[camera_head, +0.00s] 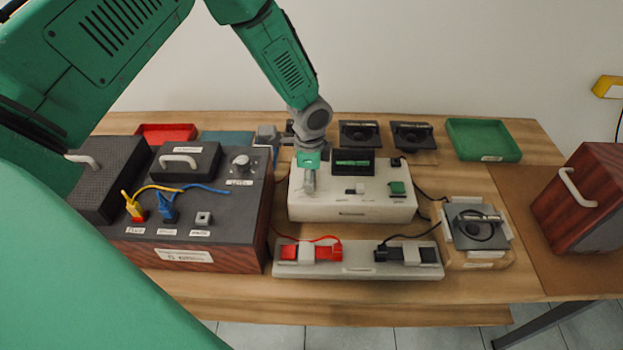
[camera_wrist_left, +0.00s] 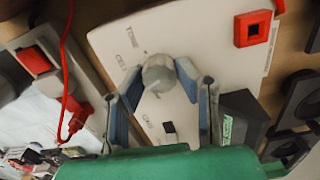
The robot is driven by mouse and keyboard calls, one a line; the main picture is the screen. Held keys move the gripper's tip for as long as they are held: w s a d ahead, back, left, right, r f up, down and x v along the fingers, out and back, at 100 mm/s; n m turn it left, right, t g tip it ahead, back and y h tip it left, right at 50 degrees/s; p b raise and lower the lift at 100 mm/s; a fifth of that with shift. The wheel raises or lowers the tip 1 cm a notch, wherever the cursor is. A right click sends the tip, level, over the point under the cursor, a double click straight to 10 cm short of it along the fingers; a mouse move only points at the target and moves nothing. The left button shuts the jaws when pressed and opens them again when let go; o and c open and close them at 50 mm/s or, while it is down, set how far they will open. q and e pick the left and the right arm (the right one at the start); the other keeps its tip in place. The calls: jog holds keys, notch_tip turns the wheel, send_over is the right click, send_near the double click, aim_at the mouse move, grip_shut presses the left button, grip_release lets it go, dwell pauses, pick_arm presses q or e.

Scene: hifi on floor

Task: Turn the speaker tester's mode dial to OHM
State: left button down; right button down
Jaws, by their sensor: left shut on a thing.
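The speaker tester (camera_head: 350,205) is a white box in the middle of the table with a dark display (camera_head: 352,162) at its back. Its mode dial, a grey round knob (camera_wrist_left: 158,73), shows in the left wrist view. My left gripper (camera_head: 309,184) reaches down over the left part of the tester. Its blue-lined fingers (camera_wrist_left: 157,77) are closed on the dial from both sides. Small printed labels sit on the panel around the dial, but I cannot read them surely, nor tell the dial's setting. My right gripper is not in view.
A dark-topped amplifier box (camera_head: 222,213) with yellow and blue plugs stands left of the tester. A white strip (camera_head: 357,270) with red and black connectors lies in front. A green tray (camera_head: 484,140), a loose driver (camera_head: 474,226) and a wooden speaker (camera_head: 583,200) are to the right.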

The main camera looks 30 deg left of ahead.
pick_arm(q)
jog(key=c, duration=1.3)
grip_release()
jog(key=shift+s+a+f, duration=0.15)
jog(key=shift+a, duration=0.05)
jog(key=shift+o, duration=0.5)
jog(key=shift+a, duration=0.1)
notch_tip(320, 180, up, 12)
jog(key=shift+f, duration=0.1)
